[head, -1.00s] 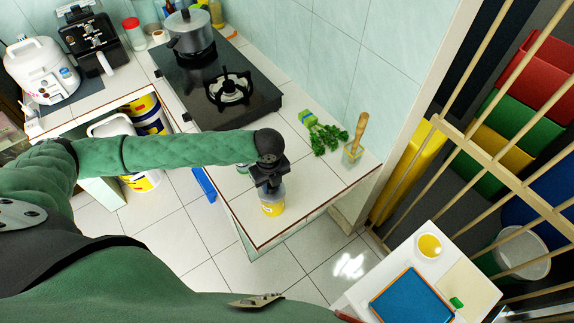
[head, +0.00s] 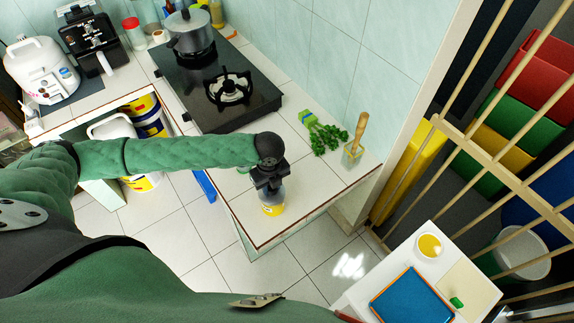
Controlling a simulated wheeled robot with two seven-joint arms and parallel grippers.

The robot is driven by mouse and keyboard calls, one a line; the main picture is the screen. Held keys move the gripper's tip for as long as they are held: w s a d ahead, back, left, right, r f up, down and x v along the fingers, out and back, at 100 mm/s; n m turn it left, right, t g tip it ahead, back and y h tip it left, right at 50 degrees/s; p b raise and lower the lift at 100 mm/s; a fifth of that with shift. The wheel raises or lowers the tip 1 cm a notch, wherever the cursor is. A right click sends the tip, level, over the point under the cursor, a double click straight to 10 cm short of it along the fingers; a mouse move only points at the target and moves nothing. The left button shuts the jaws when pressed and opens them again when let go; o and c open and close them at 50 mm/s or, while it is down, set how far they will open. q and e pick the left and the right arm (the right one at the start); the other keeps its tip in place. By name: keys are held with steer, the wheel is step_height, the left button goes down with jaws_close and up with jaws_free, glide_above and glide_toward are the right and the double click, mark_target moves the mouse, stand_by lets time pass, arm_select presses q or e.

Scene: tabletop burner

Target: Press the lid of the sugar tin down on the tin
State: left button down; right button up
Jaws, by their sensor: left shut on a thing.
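My left gripper (head: 271,192) points down over the front corner of the white tiled counter. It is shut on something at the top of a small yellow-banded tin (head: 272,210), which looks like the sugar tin. The tin appears upright on the counter near its front edge. The gripper hides the top of the tin, so the lid cannot be made out clearly, nor whether it sits flush. My right gripper is not in view.
A small green-topped thing (head: 243,169) is partly hidden behind my left wrist. A black hob (head: 205,82) lies behind. Counter right of the tin is clear.

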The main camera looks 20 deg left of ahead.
arm_select(q)
steer(key=shift+f, duration=0.25)
stand_by(0.3)
steer(key=c, duration=1)
jaws_free()
steer(key=shift+c, duration=1.4)
steer(key=shift+r, duration=0.15)
steer(key=shift+r, duration=0.8)
steer(key=shift+r, duration=2.55)
